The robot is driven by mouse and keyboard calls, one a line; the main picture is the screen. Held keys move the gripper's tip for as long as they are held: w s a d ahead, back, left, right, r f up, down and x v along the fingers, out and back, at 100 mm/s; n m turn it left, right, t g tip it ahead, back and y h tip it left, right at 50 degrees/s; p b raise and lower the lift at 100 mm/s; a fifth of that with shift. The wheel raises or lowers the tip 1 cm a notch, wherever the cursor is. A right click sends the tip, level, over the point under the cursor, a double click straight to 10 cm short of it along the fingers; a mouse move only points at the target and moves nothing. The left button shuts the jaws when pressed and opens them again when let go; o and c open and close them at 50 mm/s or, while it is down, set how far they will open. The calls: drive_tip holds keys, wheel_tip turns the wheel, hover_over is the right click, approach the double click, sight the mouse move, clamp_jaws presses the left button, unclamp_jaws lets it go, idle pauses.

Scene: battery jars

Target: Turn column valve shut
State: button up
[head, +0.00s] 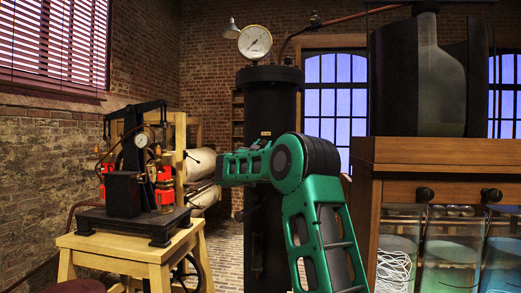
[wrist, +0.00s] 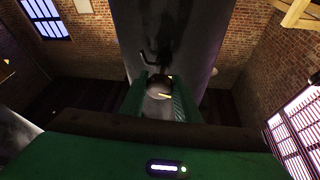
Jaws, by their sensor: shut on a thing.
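The tall dark column (head: 272,108) stands at mid-distance in the head view, behind my green arm. In the wrist view the column (wrist: 196,45) fills the upper middle, with a dark bent fitting on its face. My gripper (wrist: 161,95) points at the column, its two green fingers on either side of a pale rounded part, which looks like the column valve (wrist: 158,88). The fingers are shut on it. Small yellow marks show beside it. The valve's turn angle is not clear. In the head view the valve and fingertips cannot be made out behind my arm.
A pressure gauge (head: 255,42) tops the column. A wooden table (head: 150,262) with a black press (head: 125,190) stands left. A wooden cabinet (head: 440,152) with glass jars (head: 452,250) below stands close on the right. Floor shows between.

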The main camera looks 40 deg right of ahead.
drive_tip(key=m+g, duration=0.1)
drive_tip(key=m, duration=0.1)
drive_tip(key=m+g, duration=0.1)
drive_tip(key=m, duration=0.2)
drive_tip(key=shift+w+a+g+h, duration=0.15)
drive_tip(key=shift+g+h, duration=0.15)
drive_tip(key=m+g, duration=0.1)
drive_tip(key=m, duration=0.3)
drive_tip(key=shift+m+g, duration=0.3)
drive_tip(key=shift+g, duration=0.1)
drive_tip(key=m+g+y, duration=0.1)
drive_tip(key=m, duration=0.3)
drive_tip(key=shift+m+g+y, duration=0.5)
drive_tip(key=shift+m, duration=1)
drive_tip(key=o, duration=1)
drive_tip(key=shift+m, duration=0.3)
